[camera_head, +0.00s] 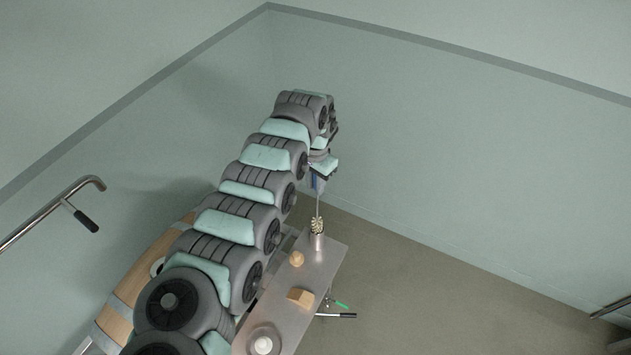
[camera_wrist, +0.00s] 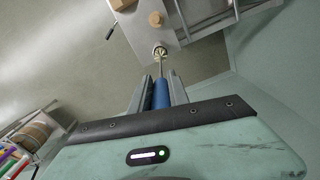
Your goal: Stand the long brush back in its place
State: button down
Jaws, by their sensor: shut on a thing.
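The long brush has a blue handle (camera_wrist: 161,95), a thin metal shaft and a pale bristle head (camera_head: 317,224). My gripper (camera_head: 319,182) is shut on the blue handle, which also shows between the two fingers (camera_wrist: 160,82) in the wrist view. The brush hangs roughly upright, bristles down. A small metal cup (camera_head: 317,242) stands at the far end of the steel table, directly below the bristle head. The bristles are at the cup's mouth, and most of them show above its rim. I cannot tell how far they are inside.
The steel table (camera_head: 327,262) also holds a round wooden piece (camera_head: 297,258), a wooden block (camera_head: 300,297) and a white object on a round dish (camera_head: 263,345). A wooden barrel (camera_head: 113,322) stands to the left. Open floor lies to the right.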

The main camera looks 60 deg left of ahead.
notch_tip(320, 180, down, 8)
jog(key=b, duration=0.3)
jog(key=shift+f, duration=0.2)
dwell(0.9)
jog(key=c, duration=1.2)
grip_release()
jog(key=shift+o, duration=0.2)
jog(key=shift+r, duration=0.1)
notch_tip(320, 180, up, 11)
jog(key=shift+f+b, duration=0.15)
jog(key=shift+b, duration=0.7)
